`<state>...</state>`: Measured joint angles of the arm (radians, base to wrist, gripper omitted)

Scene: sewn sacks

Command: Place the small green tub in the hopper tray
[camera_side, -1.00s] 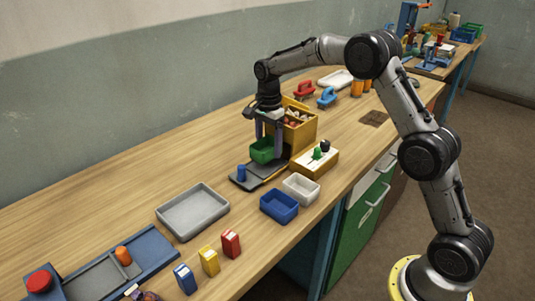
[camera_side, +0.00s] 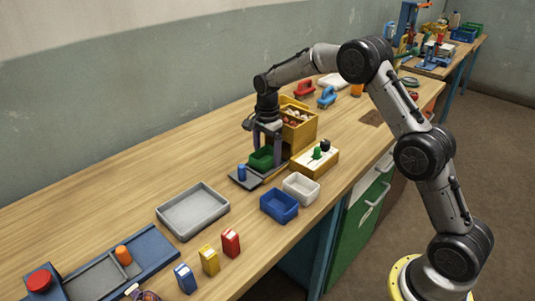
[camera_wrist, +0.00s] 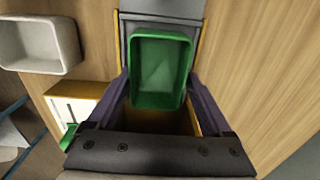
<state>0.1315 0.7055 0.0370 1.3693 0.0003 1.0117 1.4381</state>
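The small green tub (camera_side: 261,158) is upright, low at the front of the yellow hopper box (camera_side: 300,130). It also shows in the wrist view (camera_wrist: 160,75), looking empty, with its open top facing the camera. My gripper (camera_side: 267,144) points down, its two fingers on opposite sides of the tub; in the wrist view (camera_wrist: 160,85) they lie against its long sides. Contact between tub base and tray cannot be told.
A white bin (camera_side: 301,188) and a blue bin (camera_side: 279,206) stand right of the tray. A yellow block with a white top and knobs (camera_side: 316,160) stands beside the hopper. A large grey tray (camera_side: 192,210) lies nearer the front. Bare wood lies to the left.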

